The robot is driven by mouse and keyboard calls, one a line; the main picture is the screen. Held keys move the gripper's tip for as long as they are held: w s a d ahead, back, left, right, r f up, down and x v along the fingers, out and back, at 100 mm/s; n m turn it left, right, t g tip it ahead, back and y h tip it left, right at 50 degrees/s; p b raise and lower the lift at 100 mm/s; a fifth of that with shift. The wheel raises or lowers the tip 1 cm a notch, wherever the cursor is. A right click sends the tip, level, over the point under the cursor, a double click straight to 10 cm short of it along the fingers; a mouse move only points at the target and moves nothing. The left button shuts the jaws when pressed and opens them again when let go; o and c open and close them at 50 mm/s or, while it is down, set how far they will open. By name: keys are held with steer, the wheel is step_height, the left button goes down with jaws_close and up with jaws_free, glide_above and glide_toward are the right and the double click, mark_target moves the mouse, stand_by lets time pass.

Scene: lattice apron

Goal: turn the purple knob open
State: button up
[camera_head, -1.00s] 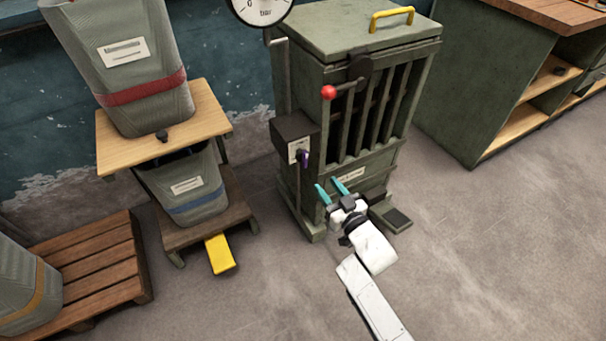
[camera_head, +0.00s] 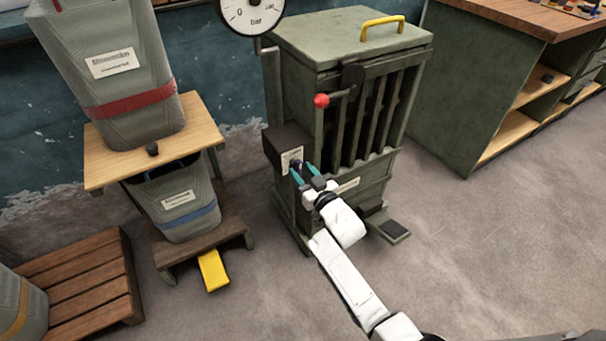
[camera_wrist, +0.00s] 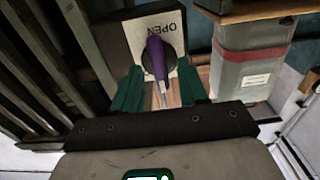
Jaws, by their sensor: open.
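The purple knob (camera_wrist: 155,58) sits on a dark round base on a pale plate (camera_wrist: 183,75) marked OPEN, which reads upside down in the wrist view. In the head view the knob (camera_head: 298,163) is a small purple patch, partly covered by my fingers, on the dark box (camera_head: 285,142) at the press's left side. My gripper (camera_head: 304,173) is open, its teal fingertips right at the knob. In the wrist view the fingers (camera_wrist: 160,82) stand either side of the knob, with gaps. I cannot tell how deep the knob lies between them.
The green slatted press (camera_head: 350,45) has a red-tipped lever (camera_head: 321,100) above the knob and a pedal (camera_head: 394,230) low on the right. A gauge (camera_head: 252,14) stands behind. A cart with bins (camera_head: 185,205) is at left. Open floor (camera_head: 480,245) lies at right.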

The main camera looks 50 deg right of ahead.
jaws_close()
